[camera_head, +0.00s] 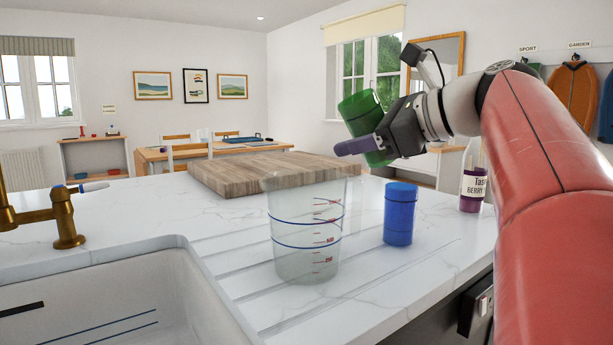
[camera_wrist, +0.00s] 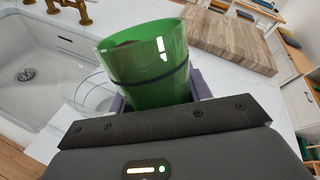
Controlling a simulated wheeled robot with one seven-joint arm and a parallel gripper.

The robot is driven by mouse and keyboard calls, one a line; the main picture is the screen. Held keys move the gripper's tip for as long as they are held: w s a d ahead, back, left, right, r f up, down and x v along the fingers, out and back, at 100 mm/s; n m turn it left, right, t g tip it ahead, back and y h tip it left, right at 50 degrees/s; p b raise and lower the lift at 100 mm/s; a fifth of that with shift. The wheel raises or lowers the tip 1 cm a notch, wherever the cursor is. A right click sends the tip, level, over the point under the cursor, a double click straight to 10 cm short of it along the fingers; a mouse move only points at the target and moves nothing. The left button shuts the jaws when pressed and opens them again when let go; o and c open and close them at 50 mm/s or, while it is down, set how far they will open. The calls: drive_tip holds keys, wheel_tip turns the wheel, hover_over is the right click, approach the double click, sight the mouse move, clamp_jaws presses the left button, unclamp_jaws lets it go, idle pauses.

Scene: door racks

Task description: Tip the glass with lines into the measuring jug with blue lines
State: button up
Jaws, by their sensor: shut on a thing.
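The measuring jug (camera_head: 307,225) is clear, with blue lines and red marks, and stands upright on the white counter right of the sink. Its clear rim also shows at the left in the wrist view (camera_wrist: 92,92), partly hidden behind a green glass. That green glass (camera_head: 361,108) has a dark line around it, seen in the wrist view (camera_wrist: 147,62). My gripper (camera_head: 368,146) is shut around the green glass and holds it above the counter, up and to the right of the jug. The glass is slightly tilted. Its contents are hard to make out.
A blue lidded container (camera_head: 399,215) stands right of the jug. A bottle with a berry label (camera_head: 472,188) is further right. A wooden board (camera_head: 262,171) lies behind the jug. The sink (camera_head: 120,295) and brass tap (camera_head: 66,222) are at the left.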

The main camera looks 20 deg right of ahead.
drive_tip(key=shift+a+r+n+h, duration=0.3)
drive_tip(key=shift+a+r+n, duration=0.05)
drive_tip(key=shift+a+n, duration=0.05)
idle(0.5)
drive_tip(key=shift+r+n+g+h, duration=0.3)
drive_tip(key=shift+r+n+h, duration=0.15)
drive_tip(key=shift+h, duration=0.25)
idle(0.7)
drive_tip(key=shift+d+f+n+h, duration=0.2)
drive_tip(key=shift+f+n+h, duration=0.2)
drive_tip(key=shift+n+h, duration=0.2)
idle(0.8)
drive_tip(key=shift+d+r+n+g+h, duration=0.1)
drive_tip(key=shift+r+n+g+h, duration=0.2)
drive_tip(key=shift+r+n+h, duration=0.15)
idle(0.9)
drive_tip(key=shift+d+f+n+h+b, duration=0.1)
drive_tip(key=shift+f+n+h+b, duration=0.25)
drive_tip(key=shift+h+b, duration=0.25)
idle(1.0)
drive_tip(key=shift+a+r+n+h+p, duration=0.4)
drive_tip(key=shift+a+h+p, duration=0.15)
drive_tip(key=shift+a, duration=0.1)
idle(0.7)
